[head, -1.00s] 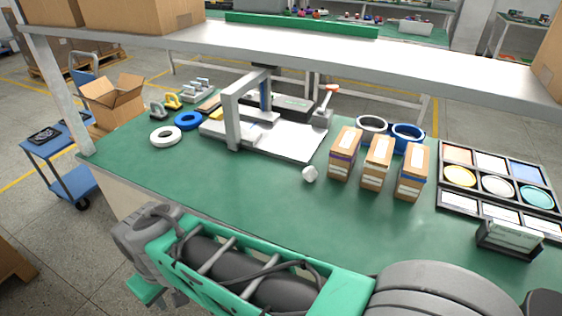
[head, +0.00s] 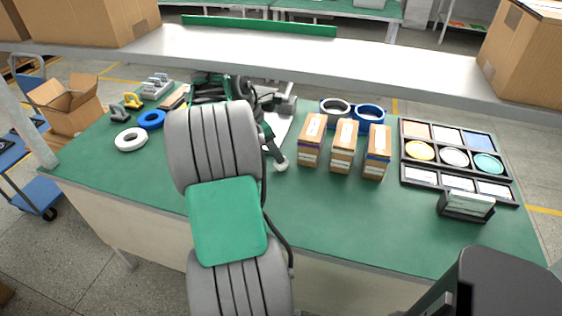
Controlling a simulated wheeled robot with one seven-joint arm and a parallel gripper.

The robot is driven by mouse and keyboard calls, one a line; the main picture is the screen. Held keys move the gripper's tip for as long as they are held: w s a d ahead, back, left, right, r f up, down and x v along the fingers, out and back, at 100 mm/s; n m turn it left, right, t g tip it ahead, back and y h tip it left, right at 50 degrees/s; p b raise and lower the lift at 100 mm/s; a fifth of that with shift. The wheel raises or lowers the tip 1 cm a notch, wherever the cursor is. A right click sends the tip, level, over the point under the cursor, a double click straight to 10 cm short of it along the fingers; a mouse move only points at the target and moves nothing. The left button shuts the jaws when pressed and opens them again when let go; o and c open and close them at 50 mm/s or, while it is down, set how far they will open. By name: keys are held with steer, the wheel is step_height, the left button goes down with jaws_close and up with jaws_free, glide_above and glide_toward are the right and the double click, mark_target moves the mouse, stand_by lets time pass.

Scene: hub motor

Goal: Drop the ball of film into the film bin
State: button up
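The ball of film (head: 281,164) is a small white lump on the green bench top, left of the standing cartons. My arm reaches over the bench from the front. My gripper (head: 275,152) is low at the ball, its visible dark finger at or touching the ball's upper left side. My arm hides much of the gripper, so I cannot tell how far the fingers are apart or whether they hold the ball. I cannot make out a film bin in this view.
Three brown cartons (head: 344,147) stand right of the ball, with blue and grey rings (head: 369,114) behind. A black sample tray (head: 404,160) lies at the right. A white ring (head: 131,139) lies at the left.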

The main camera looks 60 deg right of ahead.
steer(key=b+x, duration=0.1)
steer(key=x, duration=0.6)
steer(key=shift+a, duration=0.1)
steer(key=shift+r, duration=0.1)
jaws_close()
stand_by(0.4)
